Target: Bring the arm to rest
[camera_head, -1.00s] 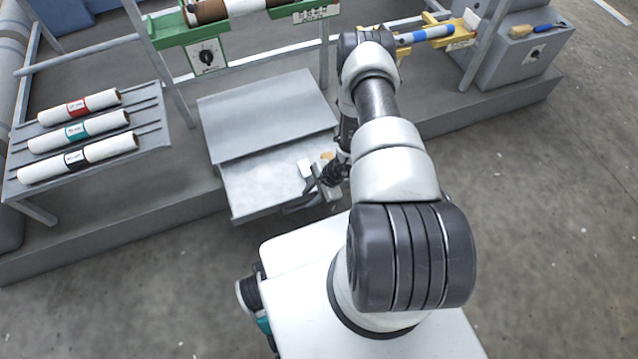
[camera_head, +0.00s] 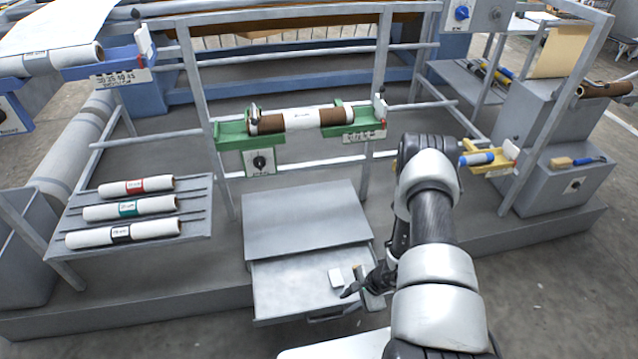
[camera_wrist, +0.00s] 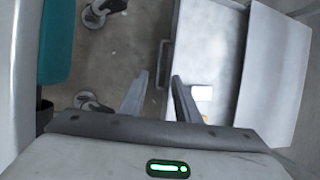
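My gripper (camera_head: 364,293) hangs at the end of my bent arm, over the front right edge of an open drawer (camera_head: 285,290). In the wrist view my gripper (camera_wrist: 159,88) has its two fingers apart with nothing between them, only grey floor and the drawer handle (camera_wrist: 162,62) beyond. A small white block (camera_head: 336,277) lies in the drawer just left of my gripper; a pale block also shows in the wrist view (camera_wrist: 202,93), beside the right finger. My forearm covers what lies behind it.
The grey cabinet top (camera_head: 305,218) stands behind the drawer. A rack (camera_head: 190,225) with three white rolls is at left. A green holder (camera_head: 235,135) carries a brown and white roll. A yellow holder (camera_head: 490,165) with a blue-ended roll is close to my arm.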

